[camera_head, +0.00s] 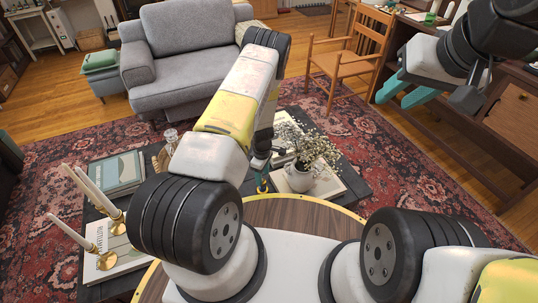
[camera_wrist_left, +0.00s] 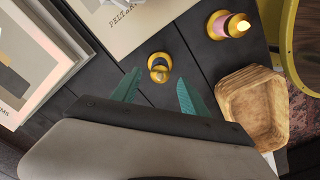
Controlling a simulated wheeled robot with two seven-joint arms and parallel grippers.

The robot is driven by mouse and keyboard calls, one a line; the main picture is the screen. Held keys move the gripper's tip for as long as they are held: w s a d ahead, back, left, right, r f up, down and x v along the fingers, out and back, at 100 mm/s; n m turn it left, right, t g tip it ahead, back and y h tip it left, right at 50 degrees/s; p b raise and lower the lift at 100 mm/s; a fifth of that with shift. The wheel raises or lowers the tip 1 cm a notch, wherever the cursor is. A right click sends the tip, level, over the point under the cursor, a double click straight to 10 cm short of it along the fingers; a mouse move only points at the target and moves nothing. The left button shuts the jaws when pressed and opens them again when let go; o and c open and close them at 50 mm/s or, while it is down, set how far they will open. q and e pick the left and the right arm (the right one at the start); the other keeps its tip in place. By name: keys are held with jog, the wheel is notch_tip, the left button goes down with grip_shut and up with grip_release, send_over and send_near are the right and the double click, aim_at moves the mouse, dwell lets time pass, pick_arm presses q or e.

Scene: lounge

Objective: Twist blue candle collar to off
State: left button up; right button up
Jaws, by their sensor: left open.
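In the left wrist view, a small candle (camera_wrist_left: 158,67) with a gold base and a pale bluish-grey band stands on the dark table, seen nearly from above. My left gripper (camera_wrist_left: 157,80) is open, with its teal fingertips on either side of this candle in the picture; I cannot tell the height gap. A second candle (camera_wrist_left: 229,25) with a gold base, a pinkish collar and a yellow tip stands further right. In the head view, my left gripper (camera_head: 262,183) is mostly hidden behind its own arm. My right gripper (camera_head: 391,102) is open and empty, raised at upper right.
A wooden bowl (camera_wrist_left: 250,108) stands right of the left fingers. A book (camera_wrist_left: 125,22) lies beyond the candle. In the head view, a flower vase (camera_head: 300,176) stands right of the left gripper, and tall candles (camera_head: 97,190) in brass holders stand at left.

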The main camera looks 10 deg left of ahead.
pick_arm(q)
jog(key=shift+r, duration=2.4)
